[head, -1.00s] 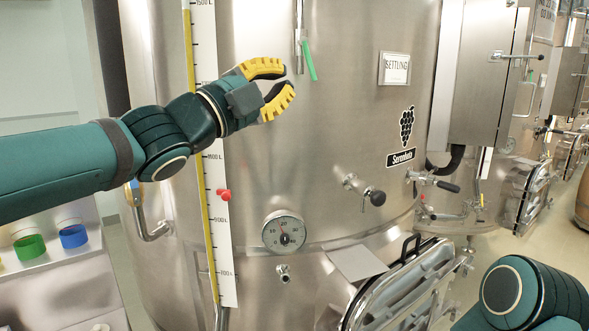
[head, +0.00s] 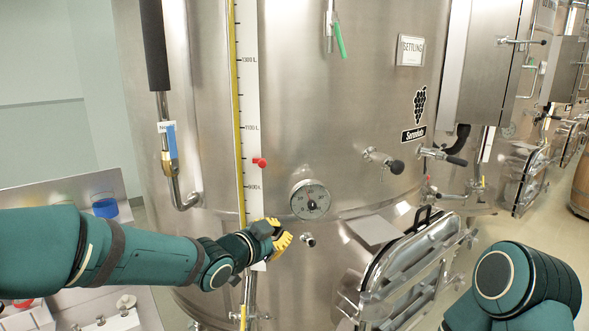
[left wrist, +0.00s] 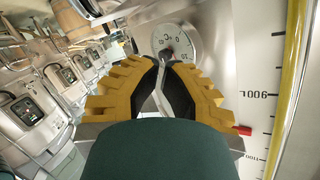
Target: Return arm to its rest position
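My left gripper (head: 281,240) has yellow ribbed fingers and is in front of the steel vat (head: 310,90), below the dial thermometer (head: 310,199) and left of a small tap (head: 308,240). In the left wrist view its fingers (left wrist: 160,72) stand apart, with bare steel showing in the gap and the thermometer (left wrist: 177,42) beyond the tips. I see nothing held. My left arm (head: 130,258) reaches in low from the left. My right arm (head: 525,285) shows at the lower right; its gripper is out of the picture.
The level scale (head: 246,100) with a red marker (head: 260,162) runs down the vat. A valve with a black knob (head: 385,160) and the open-framed hatch (head: 410,265) stick out at the right. A bench with a blue cup (head: 105,207) is at the left, near my left arm.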

